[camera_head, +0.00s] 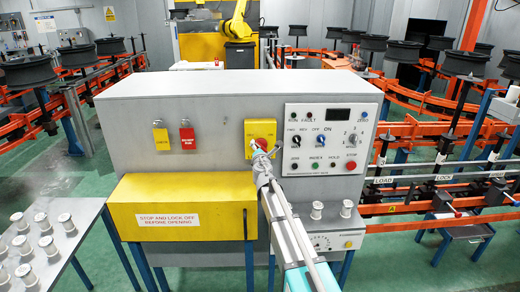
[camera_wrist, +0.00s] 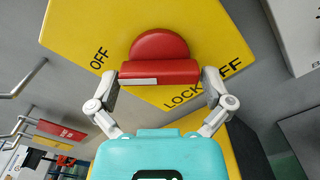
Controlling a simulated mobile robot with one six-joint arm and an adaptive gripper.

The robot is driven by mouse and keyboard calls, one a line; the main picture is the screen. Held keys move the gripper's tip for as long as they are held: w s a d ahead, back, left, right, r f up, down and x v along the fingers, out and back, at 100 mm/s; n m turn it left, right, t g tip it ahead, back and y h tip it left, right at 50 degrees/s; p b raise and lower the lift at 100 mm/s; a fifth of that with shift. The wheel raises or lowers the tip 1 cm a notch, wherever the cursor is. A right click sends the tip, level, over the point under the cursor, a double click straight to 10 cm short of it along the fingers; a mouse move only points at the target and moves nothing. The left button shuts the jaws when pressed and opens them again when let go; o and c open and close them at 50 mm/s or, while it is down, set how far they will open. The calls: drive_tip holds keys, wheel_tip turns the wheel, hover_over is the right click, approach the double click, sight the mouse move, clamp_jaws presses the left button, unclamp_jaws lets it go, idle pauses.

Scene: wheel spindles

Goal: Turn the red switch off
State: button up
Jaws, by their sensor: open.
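The red switch (camera_wrist: 160,52) has a round knob and a bar-shaped handle with a white strip on its lower left edge. It sits on a yellow plate (camera_wrist: 90,25) marked OFF and LOCK. In the wrist view the handle lies roughly level across the picture. My gripper (camera_wrist: 160,80) is open, with one fingertip near each end of the handle; I cannot tell whether they touch it. In the head view the yellow plate (camera_head: 260,127) is on the grey cabinet, and my gripper (camera_head: 264,158) partly hides the red switch (camera_head: 261,144).
A control panel (camera_head: 325,122) with knobs and buttons is just right of the plate. Red and yellow tags (camera_head: 188,138) hang to the left. A yellow box (camera_head: 185,195) juts out below left. White spools stand on a table (camera_head: 85,213) at far left and on a ledge below right.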

drive_tip(key=s, duration=1.2)
idle(0.3)
drive_tip(key=s+d+f+m+g+h, duration=0.35)
drive_tip(key=s+d+f+m, duration=0.2)
drive_tip(key=d+m, duration=0.3)
drive_tip(key=s+d+f+m+g+h, duration=0.3)
drive_tip(key=s+d+f+m+g, duration=0.3)
drive_tip(key=m, duration=0.4)
drive_tip(key=s+a+f+m+g+y, duration=0.1)
drive_tip(key=s+f+m+g+y, duration=0.2)
drive_tip(key=s, duration=0.6)
drive_tip(key=s+a+f+m+g+y, duration=0.1)
drive_tip(key=s+f+m+g+y, duration=0.2)
drive_tip(key=s, duration=0.6)
drive_tip(key=f+m+g, duration=0.1)
drive_tip(key=m+g, duration=0.1)
drive_tip(key=shift+m, duration=0.35)
drive_tip(key=shift+a+g+y, duration=0.1)
drive_tip(key=shift+g+y, duration=0.15)
